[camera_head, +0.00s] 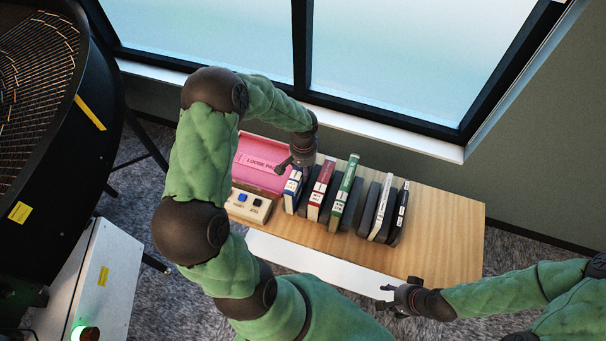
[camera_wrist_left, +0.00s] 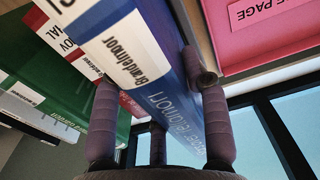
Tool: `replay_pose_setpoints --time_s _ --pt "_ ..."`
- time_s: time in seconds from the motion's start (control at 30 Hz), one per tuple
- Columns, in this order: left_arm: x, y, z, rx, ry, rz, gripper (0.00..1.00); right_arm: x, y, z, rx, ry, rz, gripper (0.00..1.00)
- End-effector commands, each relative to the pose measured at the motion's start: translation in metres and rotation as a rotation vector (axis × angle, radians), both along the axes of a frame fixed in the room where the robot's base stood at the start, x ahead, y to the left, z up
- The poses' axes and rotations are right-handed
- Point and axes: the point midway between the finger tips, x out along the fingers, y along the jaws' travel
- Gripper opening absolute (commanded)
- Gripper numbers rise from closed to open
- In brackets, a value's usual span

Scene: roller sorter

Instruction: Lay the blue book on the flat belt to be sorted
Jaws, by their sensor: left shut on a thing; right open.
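The blue book (camera_head: 293,190) stands upright at the left end of a row of books on the wooden table. My left gripper (camera_head: 297,165) reaches down over its top from behind. In the left wrist view the fingers (camera_wrist_left: 160,110) are on either side of the blue book (camera_wrist_left: 150,65) and shut on it, with its white label and spine facing the camera. My right gripper (camera_head: 388,296) is open and empty near the table's front edge, beside a white strip. I cannot make out the flat belt for certain.
A red book (camera_head: 320,188), a green book (camera_head: 345,190), a white book (camera_head: 381,208) and a black book (camera_head: 401,212) stand to the right in dark holders. A pink tray (camera_head: 248,176) and a button box (camera_head: 243,206) are at left. The table's (camera_head: 450,230) right end is clear.

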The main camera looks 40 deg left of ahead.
Motion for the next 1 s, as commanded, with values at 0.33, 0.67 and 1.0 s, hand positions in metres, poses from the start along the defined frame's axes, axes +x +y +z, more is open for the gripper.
replay_pose_setpoints --time_s 0.33,0.67,1.0 --pt "0.001 0.000 0.055 0.001 -0.004 0.001 0.00 0.000 0.000 0.000 0.000 0.000 0.000 0.45" --pt "0.000 0.000 0.064 0.001 -0.002 0.001 0.00 0.000 0.000 0.000 0.000 0.000 0.000 0.45" --pt "0.012 0.005 0.068 0.027 0.005 -0.079 0.00 0.000 0.000 0.006 0.000 0.000 0.000 0.45"
